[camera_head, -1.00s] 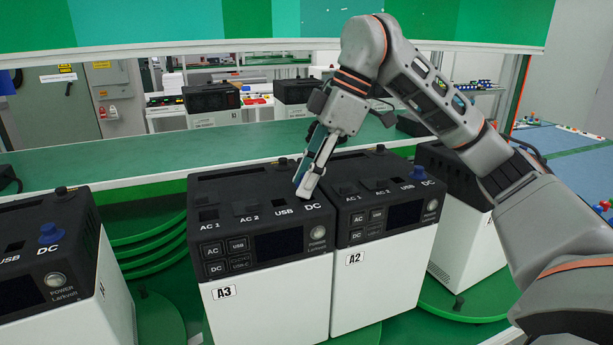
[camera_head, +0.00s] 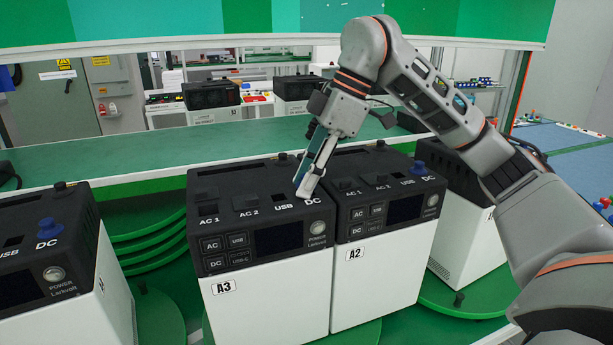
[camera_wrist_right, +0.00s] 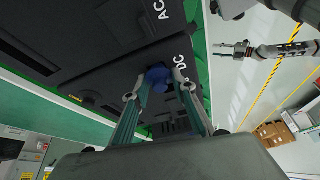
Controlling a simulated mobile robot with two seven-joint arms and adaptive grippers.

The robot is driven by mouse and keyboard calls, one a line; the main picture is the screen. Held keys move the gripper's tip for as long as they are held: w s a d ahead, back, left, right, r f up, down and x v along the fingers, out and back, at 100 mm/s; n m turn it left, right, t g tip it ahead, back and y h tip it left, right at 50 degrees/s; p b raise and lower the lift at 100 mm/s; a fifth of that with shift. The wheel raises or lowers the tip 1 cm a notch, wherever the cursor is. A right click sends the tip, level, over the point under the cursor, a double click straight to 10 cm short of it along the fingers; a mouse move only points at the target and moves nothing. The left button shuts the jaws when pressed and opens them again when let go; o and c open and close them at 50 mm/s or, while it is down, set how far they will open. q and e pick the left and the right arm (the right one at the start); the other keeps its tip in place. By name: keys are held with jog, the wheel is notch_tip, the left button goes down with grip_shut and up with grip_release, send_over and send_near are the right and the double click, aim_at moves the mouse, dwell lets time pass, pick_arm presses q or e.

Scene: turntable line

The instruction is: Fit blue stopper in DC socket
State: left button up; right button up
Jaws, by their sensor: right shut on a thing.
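My right gripper (camera_head: 303,190) points down at the DC label on the top of power station A3 (camera_head: 265,290). In the right wrist view, my right gripper (camera_wrist_right: 156,86) is shut on the blue stopper (camera_wrist_right: 158,77), close over the top near the DC mark. Its fingers hide the DC socket, and I cannot tell whether the stopper is in it. In the head view the fingers hide the held stopper. My left gripper (camera_wrist_right: 236,50) is small in the right wrist view, its two fingers apart, with nothing seen between them.
Station A2 (camera_head: 375,280) stands right beside A3, with a blue stopper (camera_head: 420,167) at its DC spot. The left station (camera_head: 100,285) has a blue stopper (camera_head: 48,228) at DC. Another station (camera_head: 455,215) stands at right. A green shelf (camera_head: 130,158) runs behind.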

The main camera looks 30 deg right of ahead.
dwell(0.4)
jog(key=o, duration=0.9)
jog(key=shift+r, duration=0.15)
jog(key=v, duration=1.2)
jog(key=shift+s, duration=0.1)
